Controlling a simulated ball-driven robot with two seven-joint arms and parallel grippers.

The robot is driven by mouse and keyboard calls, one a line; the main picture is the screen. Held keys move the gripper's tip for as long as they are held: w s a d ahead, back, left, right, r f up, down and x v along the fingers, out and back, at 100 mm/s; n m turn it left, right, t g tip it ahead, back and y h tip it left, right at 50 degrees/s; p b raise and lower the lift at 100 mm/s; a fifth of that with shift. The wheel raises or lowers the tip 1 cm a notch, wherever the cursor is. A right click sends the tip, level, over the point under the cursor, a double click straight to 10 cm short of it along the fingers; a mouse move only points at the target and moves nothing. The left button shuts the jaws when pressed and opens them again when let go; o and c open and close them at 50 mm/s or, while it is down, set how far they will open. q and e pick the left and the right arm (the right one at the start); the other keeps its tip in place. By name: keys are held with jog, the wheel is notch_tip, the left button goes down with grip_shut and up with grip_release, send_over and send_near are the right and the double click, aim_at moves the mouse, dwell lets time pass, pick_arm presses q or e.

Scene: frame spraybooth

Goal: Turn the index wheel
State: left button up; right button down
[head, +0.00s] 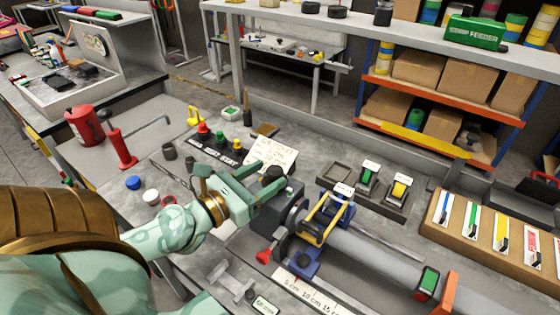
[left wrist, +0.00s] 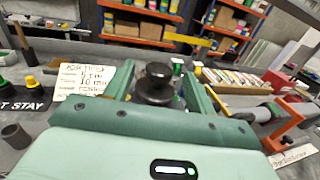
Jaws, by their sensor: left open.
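A black round knob (head: 273,174), which looks like the index wheel, stands on top of a dark grey block (head: 279,203) at the left end of a long grey tube (head: 370,258). My left gripper (head: 264,184) is open beside the knob, its fingers pointing toward it. In the left wrist view the knob (left wrist: 158,82) shows between the two green fingers of my left gripper (left wrist: 160,85), with gaps on both sides. Its lower part is hidden by the gripper body. My right gripper is not in view.
A handwritten note (head: 270,155) lies behind the gripper. A blue and yellow clamp (head: 325,218) sits on the tube just right of the block. A red-handled lever (head: 266,255) is in front. Button blocks (head: 385,188) stand behind the tube. Loose caps (head: 150,196) lie at left.

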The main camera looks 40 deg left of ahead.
aim_at(281, 168)
pick_arm(q)
jog(key=w, duration=0.5)
jog(key=shift+w+d, duration=0.1)
jog(key=shift+d, duration=0.15)
jog(key=c, duration=1)
